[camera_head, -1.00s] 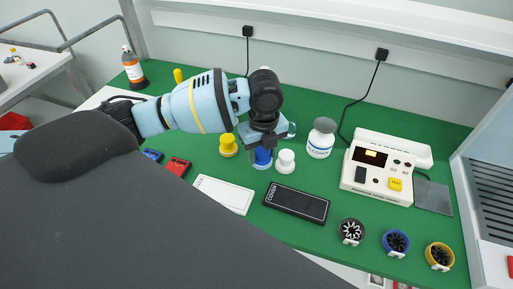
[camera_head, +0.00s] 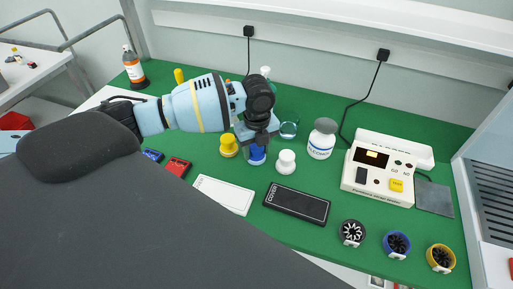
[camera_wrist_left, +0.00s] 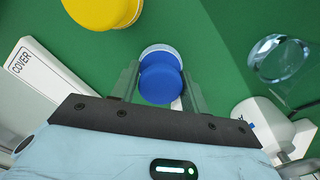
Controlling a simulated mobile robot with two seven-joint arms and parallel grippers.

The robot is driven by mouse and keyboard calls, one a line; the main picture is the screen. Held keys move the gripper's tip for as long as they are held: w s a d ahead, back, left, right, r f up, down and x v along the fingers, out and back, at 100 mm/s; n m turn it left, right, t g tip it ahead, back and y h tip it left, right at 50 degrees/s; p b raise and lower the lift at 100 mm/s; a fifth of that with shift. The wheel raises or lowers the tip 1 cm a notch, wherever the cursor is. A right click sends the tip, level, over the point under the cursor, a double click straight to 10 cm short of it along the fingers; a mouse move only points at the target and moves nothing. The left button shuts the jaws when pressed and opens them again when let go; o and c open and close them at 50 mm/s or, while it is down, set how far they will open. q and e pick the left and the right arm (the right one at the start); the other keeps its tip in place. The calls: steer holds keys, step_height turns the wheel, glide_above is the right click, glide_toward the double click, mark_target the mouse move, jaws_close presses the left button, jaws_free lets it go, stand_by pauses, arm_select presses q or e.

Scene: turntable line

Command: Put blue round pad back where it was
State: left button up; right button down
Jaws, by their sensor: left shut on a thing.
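The blue round pad (camera_head: 257,155) is between the fingers of my left gripper (camera_head: 257,148), low over the green table among the yellow and white pads. In the left wrist view the blue pad (camera_wrist_left: 160,82) sits between the two fingertips (camera_wrist_left: 160,90), which are shut on it. A pale round rim shows just past it there. I cannot tell whether the pad touches the table. The yellow round pad (camera_head: 228,146) stands to its left and the white round pad (camera_head: 286,162) to its right. My right gripper is not in view.
A white COVER plate (camera_head: 223,194) and a black plate (camera_head: 297,204) lie in front. A clear glass dish (camera_head: 289,128) and a white bottle (camera_head: 321,140) stand behind right. A tester box (camera_head: 378,172) and several small fans (camera_head: 397,243) are farther right.

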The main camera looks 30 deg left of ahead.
arm_select(q)
steer(key=shift+f, duration=0.15)
steer(key=o, duration=1)
steer(key=shift+o, duration=0.2)
step_height(320, 180, up, 12)
steer(key=shift+r+p, duration=0.2)
steer(key=shift+p, duration=0.15)
steer(key=shift+d, duration=0.1)
